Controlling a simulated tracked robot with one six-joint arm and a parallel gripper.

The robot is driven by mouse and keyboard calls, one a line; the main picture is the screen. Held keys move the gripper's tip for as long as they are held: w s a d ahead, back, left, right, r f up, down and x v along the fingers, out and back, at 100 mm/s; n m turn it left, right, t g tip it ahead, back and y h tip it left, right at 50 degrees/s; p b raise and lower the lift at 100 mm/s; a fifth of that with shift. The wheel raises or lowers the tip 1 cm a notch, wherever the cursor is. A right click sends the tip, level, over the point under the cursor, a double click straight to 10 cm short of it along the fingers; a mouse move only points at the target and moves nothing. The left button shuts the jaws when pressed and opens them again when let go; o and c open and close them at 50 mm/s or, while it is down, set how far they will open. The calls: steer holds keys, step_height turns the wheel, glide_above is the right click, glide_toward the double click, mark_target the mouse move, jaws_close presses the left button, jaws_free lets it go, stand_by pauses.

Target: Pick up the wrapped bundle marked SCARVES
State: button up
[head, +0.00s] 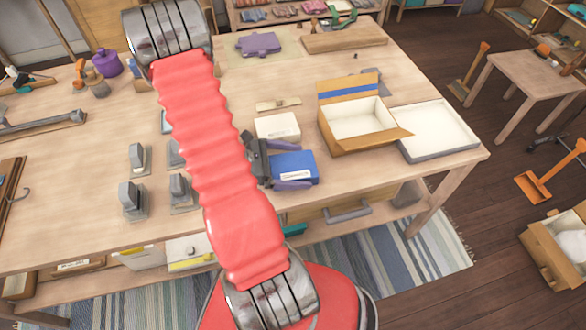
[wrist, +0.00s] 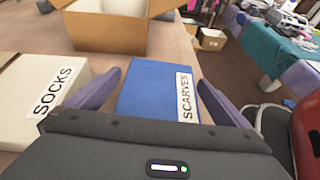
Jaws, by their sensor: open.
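The wrapped bundle marked SCARVES (wrist: 152,88) is blue with a white label and lies flat on the table between my gripper's fingers in the wrist view. In the head view the blue bundle (head: 296,163) lies near the table's front edge. My gripper (head: 290,170) is open, with one purple finger on each side of the bundle. In the wrist view my gripper (wrist: 155,95) shows a gap to the bundle on the right; the left finger is close to it, and I cannot tell if they touch.
A cream bundle marked SOCKS (wrist: 38,95) lies left of the blue one and shows in the head view (head: 277,126). An open cardboard box (wrist: 108,33) stands just beyond. A shallow white tray (head: 438,130) is right of it. Several grey stands are left of my arm.

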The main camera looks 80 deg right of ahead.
mark_target(296, 165)
stand_by(0.4)
steer(key=c, duration=1.2)
steer(key=shift+r, duration=0.15)
steer(key=shift+r, duration=4.85)
